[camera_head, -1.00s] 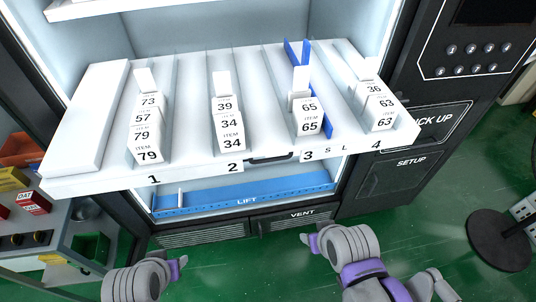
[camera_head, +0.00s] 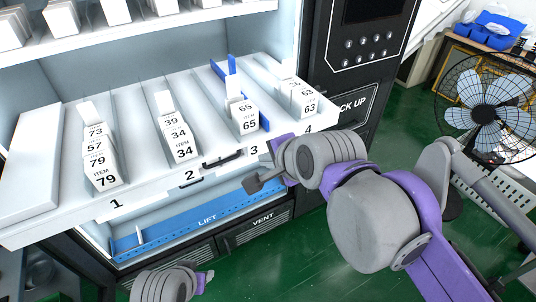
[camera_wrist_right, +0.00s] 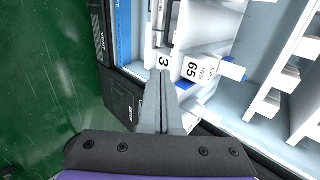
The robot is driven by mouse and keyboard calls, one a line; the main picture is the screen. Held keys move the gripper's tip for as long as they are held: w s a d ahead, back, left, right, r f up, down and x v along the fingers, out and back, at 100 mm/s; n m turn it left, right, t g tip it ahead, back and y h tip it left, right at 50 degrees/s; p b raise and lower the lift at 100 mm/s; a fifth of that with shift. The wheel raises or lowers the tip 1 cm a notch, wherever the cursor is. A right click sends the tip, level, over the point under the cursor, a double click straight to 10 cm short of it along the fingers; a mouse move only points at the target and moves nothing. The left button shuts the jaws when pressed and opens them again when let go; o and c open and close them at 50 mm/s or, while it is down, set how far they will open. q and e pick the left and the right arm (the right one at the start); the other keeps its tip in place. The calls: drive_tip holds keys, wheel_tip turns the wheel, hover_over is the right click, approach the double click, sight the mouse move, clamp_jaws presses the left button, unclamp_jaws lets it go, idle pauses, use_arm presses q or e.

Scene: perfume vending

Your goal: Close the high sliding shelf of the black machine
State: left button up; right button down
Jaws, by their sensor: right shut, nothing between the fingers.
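The white sliding shelf (camera_head: 150,193) of the black machine (camera_head: 338,70) is pulled out over the blue lift tray (camera_head: 190,219). It carries rows of numbered white boxes (camera_head: 177,138), and a dark handle (camera_head: 222,159) is on its front. My right gripper (camera_head: 253,185) is shut and empty, in front of the shelf and below label 3. In the right wrist view its fingers (camera_wrist_right: 163,85) point at the front edge near label 3 (camera_wrist_right: 164,62); whether they touch is unclear. My left gripper (camera_head: 204,281) is low at the bottom edge, away from the shelf; its jaw state is unclear.
Another white shelf (camera_head: 150,28) with boxes is above. A fan (camera_head: 487,112) stands at the right, near a table with blue bins (camera_head: 492,30). Green floor (camera_head: 300,255) is clear in front of the machine.

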drive_tip(key=w+a+r+x, duration=0.1)
drive_tip(key=r+x, duration=0.1)
drive_tip(key=x, duration=1.1)
drive_tip(key=shift+w, duration=0.45)
drive_tip(key=shift+r, duration=0.1)
